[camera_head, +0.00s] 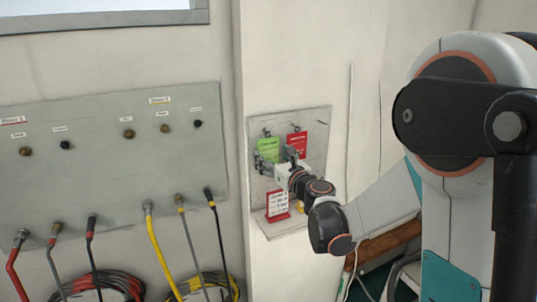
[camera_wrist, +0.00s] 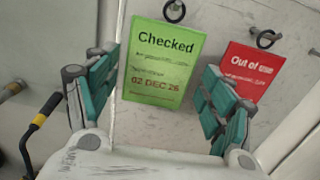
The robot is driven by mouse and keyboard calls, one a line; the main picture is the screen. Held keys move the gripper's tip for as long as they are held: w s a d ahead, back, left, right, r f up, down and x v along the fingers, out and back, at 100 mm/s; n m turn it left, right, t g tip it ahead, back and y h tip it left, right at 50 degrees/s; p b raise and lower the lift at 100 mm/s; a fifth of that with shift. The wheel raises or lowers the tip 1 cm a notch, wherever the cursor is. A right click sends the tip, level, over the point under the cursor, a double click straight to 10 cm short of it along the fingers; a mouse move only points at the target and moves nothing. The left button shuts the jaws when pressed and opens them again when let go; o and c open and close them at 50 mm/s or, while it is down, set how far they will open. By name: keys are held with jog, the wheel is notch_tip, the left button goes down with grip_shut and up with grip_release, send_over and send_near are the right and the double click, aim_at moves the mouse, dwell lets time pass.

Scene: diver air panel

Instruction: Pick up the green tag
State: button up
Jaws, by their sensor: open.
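The green tag (camera_head: 269,150) hangs from a ring on a small grey board on the wall, left of a red tag. In the wrist view the green tag (camera_wrist: 163,62) reads "Checked" and "02 DEC 26" and hangs upright from its black ring (camera_wrist: 174,11). My gripper (camera_head: 277,158) is in front of the board, over the lower part of the tags in the head view. In the wrist view my gripper (camera_wrist: 158,88) is open, with one teal-padded finger to each side of the green tag. I cannot tell whether either finger touches it.
The red "Out of use" tag (camera_wrist: 246,72) hangs close behind the right finger. A red and white card (camera_head: 278,205) stands on a ledge (camera_head: 280,226) below my gripper. A grey panel (camera_head: 100,160) with several hoses is on the left wall.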

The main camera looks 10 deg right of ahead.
aim_at(269, 150)
jog(key=w, duration=0.3)
jog(key=shift+w+a, duration=0.1)
jog(key=shift+a, duration=0.25)
jog(key=c, duration=0.7)
jog(key=shift+r, duration=0.15)
jog(key=shift+r, duration=0.35)
jog(key=s+d, duration=0.1)
jog(key=s, duration=0.5)
jog(key=s+d+p, duration=0.1)
jog(key=s, duration=0.5)
jog(key=s+d+p, duration=0.1)
jog(key=s, duration=0.4)
jog(key=shift+s+d+f, duration=0.15)
jog(key=shift+s+d, duration=0.15)
jog(key=shift+s, duration=0.1)
